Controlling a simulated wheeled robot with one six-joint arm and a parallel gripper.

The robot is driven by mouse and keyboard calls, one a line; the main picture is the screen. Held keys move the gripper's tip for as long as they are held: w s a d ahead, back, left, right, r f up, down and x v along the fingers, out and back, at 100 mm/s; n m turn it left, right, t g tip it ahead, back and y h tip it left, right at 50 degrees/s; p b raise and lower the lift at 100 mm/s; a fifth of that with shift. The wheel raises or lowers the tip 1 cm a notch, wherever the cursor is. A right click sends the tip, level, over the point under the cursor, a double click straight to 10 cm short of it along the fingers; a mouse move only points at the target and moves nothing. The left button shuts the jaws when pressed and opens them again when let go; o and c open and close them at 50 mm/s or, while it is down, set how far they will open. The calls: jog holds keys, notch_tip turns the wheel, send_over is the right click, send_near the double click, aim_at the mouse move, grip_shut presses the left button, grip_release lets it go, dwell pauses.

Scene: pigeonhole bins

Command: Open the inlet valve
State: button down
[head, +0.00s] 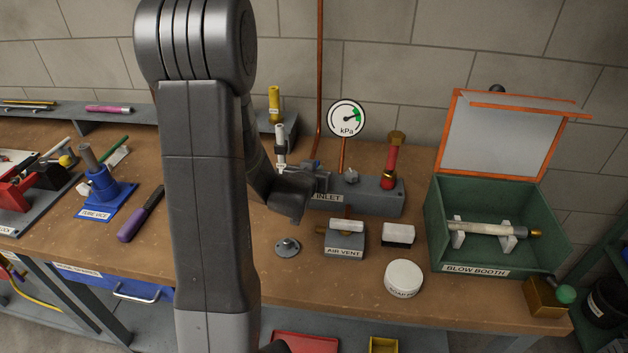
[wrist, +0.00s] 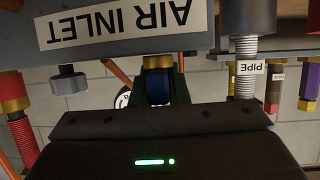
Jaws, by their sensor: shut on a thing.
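The air inlet block (head: 375,197) is a grey block on the workbench, partly hidden behind my gripper (head: 318,176). Its label reads upside down in the wrist view (wrist: 125,22). A blue valve handle (wrist: 157,90) sits below a brass fitting (wrist: 156,62) in the wrist view, between dark green finger edges. My gripper (wrist: 160,92) is shut on this handle. Only a small bit of blue (head: 316,162) shows at the fingers in the head view.
A red fitting with a brass top (head: 391,160) rises from the block's right end. The air vent (head: 344,240), a brush (head: 398,235) and a round white tin (head: 404,277) stand in front. The open blow booth (head: 480,270) is at right. A tube vice (head: 104,190) is at left.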

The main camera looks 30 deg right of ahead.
dwell(0.3)
jog(key=c, duration=1.4)
grip_release()
jog(key=shift+a, duration=0.1)
jog(key=v, duration=1.3)
jog(key=shift+s+r, duration=0.2)
jog(key=shift+s, duration=0.2)
jog(key=x, duration=1.3)
jog(key=shift+w+f, duration=0.2)
jog(key=shift+w, duration=0.2)
jog(key=shift+s, duration=0.1)
